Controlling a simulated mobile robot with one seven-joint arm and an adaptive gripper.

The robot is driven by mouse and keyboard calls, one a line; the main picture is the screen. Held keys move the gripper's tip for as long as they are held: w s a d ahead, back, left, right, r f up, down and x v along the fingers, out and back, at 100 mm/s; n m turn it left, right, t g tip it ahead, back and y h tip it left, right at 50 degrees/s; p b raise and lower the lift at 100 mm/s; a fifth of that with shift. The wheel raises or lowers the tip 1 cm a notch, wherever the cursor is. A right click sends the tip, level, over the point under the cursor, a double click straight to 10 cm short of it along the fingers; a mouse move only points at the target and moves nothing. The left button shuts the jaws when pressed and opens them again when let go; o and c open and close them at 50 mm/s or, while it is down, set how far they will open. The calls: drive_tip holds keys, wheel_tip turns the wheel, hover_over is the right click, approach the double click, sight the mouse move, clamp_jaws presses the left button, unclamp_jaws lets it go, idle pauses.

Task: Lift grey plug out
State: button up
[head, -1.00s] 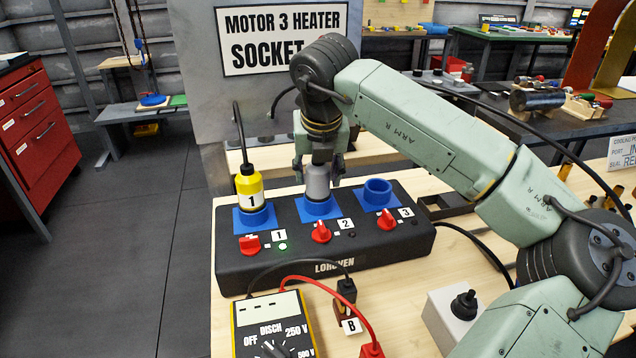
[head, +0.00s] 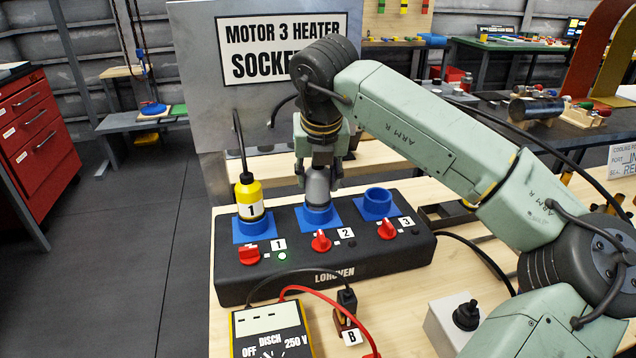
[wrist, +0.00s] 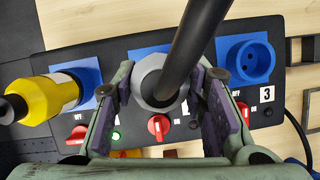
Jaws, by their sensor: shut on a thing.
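The grey plug (head: 318,187) stands upright in the middle blue socket (head: 318,214), position 2, of the black socket box (head: 330,262). My gripper (head: 320,180) is above that socket with its fingers down on either side of the plug. In the wrist view my gripper (wrist: 165,95) is shut on the grey plug (wrist: 150,82), and a thick black cable rises from the plug's top. The plug's lower end is hidden in the socket collar. The red switch 2 (head: 321,240) is in front of it, with a dark lamp beside it.
The yellow plug (head: 249,197) marked 1 stands in the left socket, with a green lamp lit by its switch. The right blue socket (head: 378,203) is empty. A meter (head: 272,330) with leads lies in front, and a grey box with a black knob (head: 466,313) is at right.

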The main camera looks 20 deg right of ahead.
wheel_tip(320, 180, up, 2)
drive_tip(key=shift+r+b, duration=0.2)
drive_tip(key=shift+b, duration=0.4)
drive_tip(key=s+r+b, duration=0.1)
drive_tip(key=s+b, duration=0.4)
drive_tip(key=s, duration=1.1)
drive_tip(key=shift+a+r, duration=0.3)
drive_tip(key=shift+a, duration=0.15)
